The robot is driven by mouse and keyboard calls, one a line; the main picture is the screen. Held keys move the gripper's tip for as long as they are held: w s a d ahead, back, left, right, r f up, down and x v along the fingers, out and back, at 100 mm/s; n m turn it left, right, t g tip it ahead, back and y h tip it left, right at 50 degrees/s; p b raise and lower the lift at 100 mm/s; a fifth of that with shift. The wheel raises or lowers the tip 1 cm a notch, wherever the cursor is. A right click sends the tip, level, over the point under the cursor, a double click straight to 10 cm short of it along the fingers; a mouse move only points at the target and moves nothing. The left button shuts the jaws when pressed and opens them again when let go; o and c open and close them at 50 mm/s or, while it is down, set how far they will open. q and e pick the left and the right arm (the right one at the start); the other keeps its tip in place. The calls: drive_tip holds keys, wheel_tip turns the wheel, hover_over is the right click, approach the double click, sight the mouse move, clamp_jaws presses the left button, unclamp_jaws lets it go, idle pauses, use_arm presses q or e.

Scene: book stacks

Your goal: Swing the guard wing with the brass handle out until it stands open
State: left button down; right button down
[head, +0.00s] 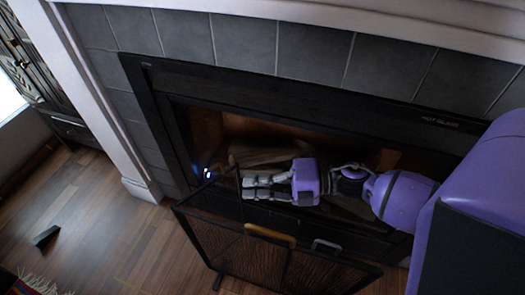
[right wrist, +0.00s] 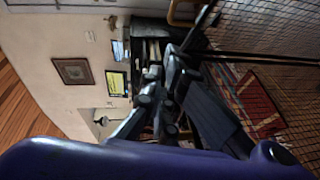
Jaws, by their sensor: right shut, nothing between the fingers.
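The fireplace guard is a dark-framed mesh screen in front of the firebox. Its wing (head: 245,258) carries a brass handle (head: 270,235) near the top edge. My right gripper (head: 246,187) is shut and empty, with its fingers pointing left in the head view. It appears above and behind the wing's top edge, on the firebox side, apart from the brass handle. The right wrist view shows the gripper's fingers (right wrist: 160,85) with mesh (right wrist: 265,30) at the upper right. Whether the fingers touch the guard frame I cannot tell. My left gripper is not in view.
A grey handle (head: 327,246) sits right of the brass one. The black fireplace surround (head: 300,105) is close behind my right arm. Wooden floor (head: 120,235) lies open at the left, with a small dark wedge-like object (head: 46,236) on it. A dark cabinet (head: 40,75) stands far left.

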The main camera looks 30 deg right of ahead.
sight(217, 166)
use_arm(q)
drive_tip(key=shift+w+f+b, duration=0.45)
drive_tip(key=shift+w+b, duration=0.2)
use_arm(e)
drive_tip(key=w+a+f, duration=0.1)
drive_tip(key=w+a, duration=0.3)
drive_tip(key=w, duration=0.3)
drive_tip(key=shift+w+a+f, duration=0.15)
drive_tip(key=shift+a+f, duration=0.15)
drive_tip(key=shift+a, duration=0.1)
drive_tip(key=w, duration=0.4)
drive_tip(key=shift+d, duration=0.15)
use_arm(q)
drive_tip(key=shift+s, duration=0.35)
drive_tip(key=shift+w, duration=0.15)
